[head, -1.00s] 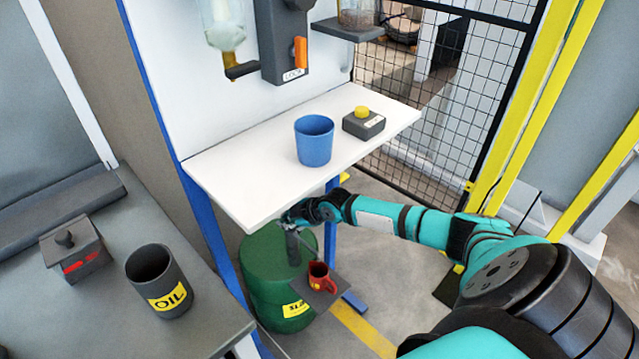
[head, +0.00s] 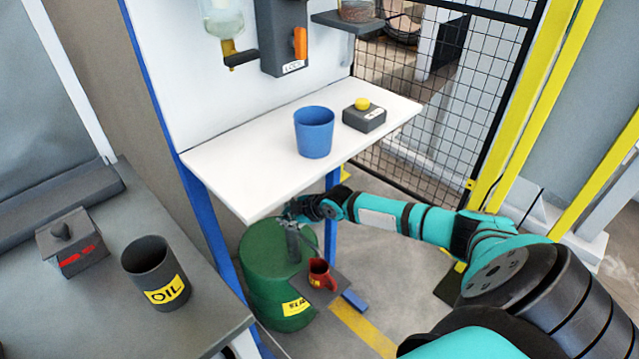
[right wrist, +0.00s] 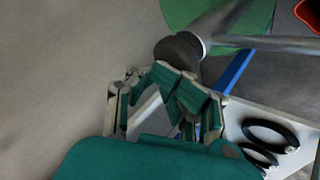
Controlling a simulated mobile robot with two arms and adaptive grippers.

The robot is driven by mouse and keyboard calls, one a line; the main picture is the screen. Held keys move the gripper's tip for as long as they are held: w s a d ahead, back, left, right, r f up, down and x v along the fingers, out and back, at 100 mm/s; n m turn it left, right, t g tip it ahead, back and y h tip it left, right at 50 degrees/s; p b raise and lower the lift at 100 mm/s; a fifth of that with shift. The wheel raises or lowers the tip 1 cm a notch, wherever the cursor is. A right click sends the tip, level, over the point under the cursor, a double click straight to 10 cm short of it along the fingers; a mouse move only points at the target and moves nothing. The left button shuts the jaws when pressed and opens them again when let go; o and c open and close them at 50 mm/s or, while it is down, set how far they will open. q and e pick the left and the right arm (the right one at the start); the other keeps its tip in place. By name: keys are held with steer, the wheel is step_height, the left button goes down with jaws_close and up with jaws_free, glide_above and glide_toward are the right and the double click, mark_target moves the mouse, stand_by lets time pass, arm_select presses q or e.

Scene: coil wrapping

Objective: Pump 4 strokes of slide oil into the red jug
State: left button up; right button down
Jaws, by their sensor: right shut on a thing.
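The red jug (head: 320,273) stands upright on a small grey shelf (head: 325,289) in front of the green drum (head: 262,272), which has a yellow label. A grey pump (head: 293,246) rises from the drum's top. My right gripper (head: 291,212) is at the top of the pump, just below the white bench. In the right wrist view my right gripper (right wrist: 172,85) is shut on the dark knob of the pump handle (right wrist: 178,50). A corner of the red jug shows at the upper right there (right wrist: 309,12). My left gripper is not in view.
The white bench (head: 240,190) overhangs the drum and carries a blue cup (head: 314,132) and a box with a yellow button (head: 363,114). A grey table (head: 205,290) at left holds an OIL container (head: 156,273). Wire mesh (head: 430,120) stands behind.

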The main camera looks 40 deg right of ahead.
steer(key=shift+s+d+f+g, duration=0.15)
steer(key=shift+s+f, duration=0.25)
steer(key=shift+f, duration=0.15)
steer(key=shift+s+d+f+g, duration=0.15)
steer(key=shift+s+f, duration=0.25)
steer(key=shift+f, duration=0.15)
steer(key=shift+w+d+r+p, duration=0.1)
steer(key=shift+w+r+p, duration=0.1)
steer(key=shift+r+p, duration=0.85)
step_height(320, 180, up, 4)
steer(key=p, duration=0.3)
steer(key=shift+d+f, duration=0.15)
steer(key=shift+f, duration=0.05)
steer(key=shift+r, duration=0.15)
steer(key=shift+w+a+r, duration=0.1)
steer(key=shift+w+a, duration=0.1)
steer(key=shift+a, duration=0.05)
step_height(320, 180, up, 2)
steer(key=shift+r+p, duration=0.25)
steer(key=shift+p, duration=1)
steer(key=shift+f, duration=0.25)
steer(key=shift+s+b, duration=0.1)
steer(key=shift+b, duration=0.2)
